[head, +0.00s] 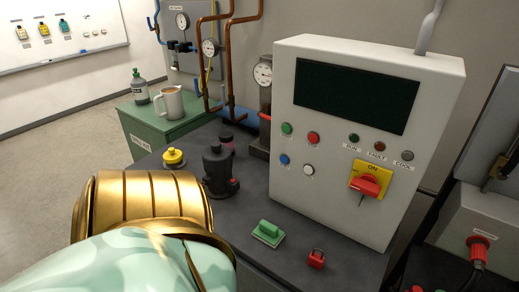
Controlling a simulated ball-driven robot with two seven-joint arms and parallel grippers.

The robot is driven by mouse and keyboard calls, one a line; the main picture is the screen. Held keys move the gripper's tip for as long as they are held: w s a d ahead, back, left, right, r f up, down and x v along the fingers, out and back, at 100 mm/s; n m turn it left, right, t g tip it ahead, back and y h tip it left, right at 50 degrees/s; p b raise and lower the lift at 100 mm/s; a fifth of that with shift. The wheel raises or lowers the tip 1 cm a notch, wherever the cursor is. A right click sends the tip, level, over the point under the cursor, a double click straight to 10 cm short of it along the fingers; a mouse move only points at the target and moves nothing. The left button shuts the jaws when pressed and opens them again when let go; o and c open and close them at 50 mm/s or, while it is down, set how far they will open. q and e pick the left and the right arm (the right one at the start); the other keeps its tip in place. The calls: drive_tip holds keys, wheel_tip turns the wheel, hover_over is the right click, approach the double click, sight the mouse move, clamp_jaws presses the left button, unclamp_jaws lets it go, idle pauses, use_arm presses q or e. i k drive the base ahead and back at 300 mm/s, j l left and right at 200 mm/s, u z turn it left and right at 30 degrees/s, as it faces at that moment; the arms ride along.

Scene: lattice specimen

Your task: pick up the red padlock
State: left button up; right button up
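The red padlock (316,260) stands on the dark worktop (341,257) near its front edge, with its dark shackle at the top. It is right of a green switch-like block and in front of the control box. A gold and mint-green link of my arm fills the lower left of the head view and hides part of the worktop. Neither gripper shows, and nothing touches the padlock.
The white control box (390,130) with buttons and a red-yellow switch (371,182) rises behind the padlock. A green block (268,233), a black fitting (218,172) and a yellow knob (174,157) stand to the left. A jug (172,103) and bottle (140,86) stand on a green cabinet (165,128).

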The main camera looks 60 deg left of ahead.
sight(316, 261)
drive_tip(key=u, duration=1.45)
